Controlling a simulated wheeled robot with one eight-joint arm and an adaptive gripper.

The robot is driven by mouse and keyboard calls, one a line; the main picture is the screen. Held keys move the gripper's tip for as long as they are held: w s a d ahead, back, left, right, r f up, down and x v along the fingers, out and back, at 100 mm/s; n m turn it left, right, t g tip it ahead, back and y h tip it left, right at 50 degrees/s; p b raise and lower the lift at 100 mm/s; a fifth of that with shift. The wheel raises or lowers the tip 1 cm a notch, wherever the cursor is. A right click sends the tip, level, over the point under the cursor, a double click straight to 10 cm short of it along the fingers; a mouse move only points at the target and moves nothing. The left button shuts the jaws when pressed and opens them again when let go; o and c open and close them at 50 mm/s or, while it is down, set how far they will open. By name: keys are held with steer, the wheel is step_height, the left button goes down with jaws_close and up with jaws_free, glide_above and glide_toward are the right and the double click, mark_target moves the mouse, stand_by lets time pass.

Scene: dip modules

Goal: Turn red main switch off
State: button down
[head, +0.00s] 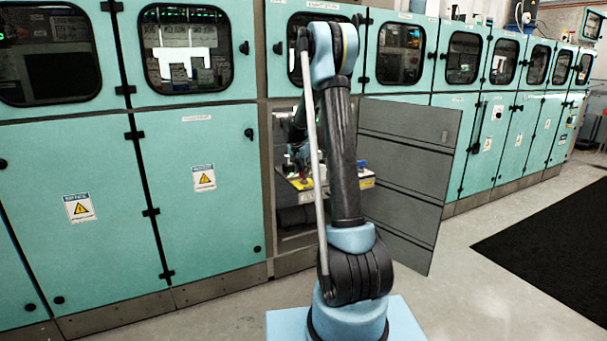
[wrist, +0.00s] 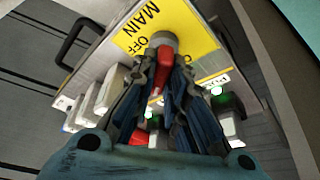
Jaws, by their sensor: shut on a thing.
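The red main switch (wrist: 166,66) is a red handle on a round grey base, mounted on a yellow plate (wrist: 187,32) printed "MAIN" and "OFF". In the wrist view my gripper (wrist: 165,74) has its fingers on both sides of the red handle and is shut on it. The fingers cover part of the handle and some of the plate's lettering, so I cannot tell exactly which mark the handle points to. In the head view my arm reaches into the open cabinet bay and hides most of the gripper and the switch.
A grey cabinet door (head: 408,170) stands open right of my arm. Teal cabinets (head: 205,235) line both sides. The wrist view shows a black handle (wrist: 75,42) and green-lit switches (wrist: 228,103) near the fingers. A dark mat (head: 555,245) lies on the floor at right.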

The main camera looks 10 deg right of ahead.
steer(key=m+g, duration=0.1)
steer(key=m, duration=0.2)
steer(key=m+g+h, duration=0.1)
steer(key=m, duration=0.2)
steer(key=shift+w+a+m, duration=0.15)
steer(key=shift+m, duration=0.15)
stand_by(0.5)
steer(key=c, duration=1.6)
jaws_free()
steer(key=shift+h, duration=0.3)
steer(key=v, duration=1.2)
steer(key=shift+w, duration=0.15)
